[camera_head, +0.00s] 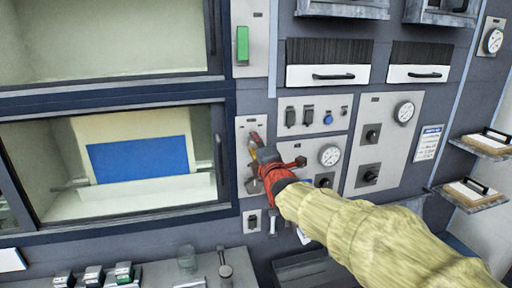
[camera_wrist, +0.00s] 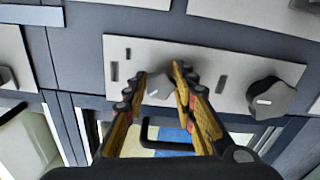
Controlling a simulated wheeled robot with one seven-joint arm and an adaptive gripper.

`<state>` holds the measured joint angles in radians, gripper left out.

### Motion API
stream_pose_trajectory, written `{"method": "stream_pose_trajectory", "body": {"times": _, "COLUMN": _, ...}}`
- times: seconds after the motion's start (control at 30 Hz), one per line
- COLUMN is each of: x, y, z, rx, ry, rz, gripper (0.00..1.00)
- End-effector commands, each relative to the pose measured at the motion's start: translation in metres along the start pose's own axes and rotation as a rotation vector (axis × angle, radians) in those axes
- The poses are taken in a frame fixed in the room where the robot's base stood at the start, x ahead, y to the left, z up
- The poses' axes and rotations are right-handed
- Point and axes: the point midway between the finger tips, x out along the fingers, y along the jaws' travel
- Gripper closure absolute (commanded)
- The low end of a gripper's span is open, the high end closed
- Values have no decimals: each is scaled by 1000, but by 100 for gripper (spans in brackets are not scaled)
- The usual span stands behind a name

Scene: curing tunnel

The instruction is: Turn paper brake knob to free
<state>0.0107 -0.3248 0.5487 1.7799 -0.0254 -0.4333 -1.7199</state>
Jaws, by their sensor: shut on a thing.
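A light grey knob (camera_wrist: 158,88) sits on a narrow pale panel (camera_wrist: 225,62), and my gripper (camera_wrist: 160,84) is shut on it with one yellow-and-black finger on each side. In the head view my red gripper (camera_head: 254,148) reaches to the same upright panel (camera_head: 242,126), right of the lower window, and hides the held knob. A second, darker knob (camera_wrist: 270,98) is on the same panel, clear of the fingers. I cannot read any labels, so the setting of the held knob cannot be told.
A panel with a gauge (camera_head: 330,155) is close to the right of my gripper. A window with a handle (camera_head: 219,160) and a blue sheet (camera_head: 138,158) is to the left. A ledge with several small items (camera_head: 94,275) lies below.

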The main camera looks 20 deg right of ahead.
Motion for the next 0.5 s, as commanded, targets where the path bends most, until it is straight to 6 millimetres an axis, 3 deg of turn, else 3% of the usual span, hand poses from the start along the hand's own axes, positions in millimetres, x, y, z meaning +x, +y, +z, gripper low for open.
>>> {"method": "stream_pose_trajectory", "body": {"times": 0.27, "x": 0, "y": -1, "z": -1, "rx": -2, "ry": 1, "rz": -2, "gripper": 99}}
{"method": "stream_pose_trajectory", "body": {"times": 0.3, "x": 0, "y": -1, "z": -1, "rx": -1, "ry": 1, "rz": -2, "gripper": 73}}
{"method": "stream_pose_trajectory", "body": {"times": 0.5, "x": 0, "y": -1, "z": 0, "rx": -1, "ry": 1, "rz": -1, "gripper": 62}}
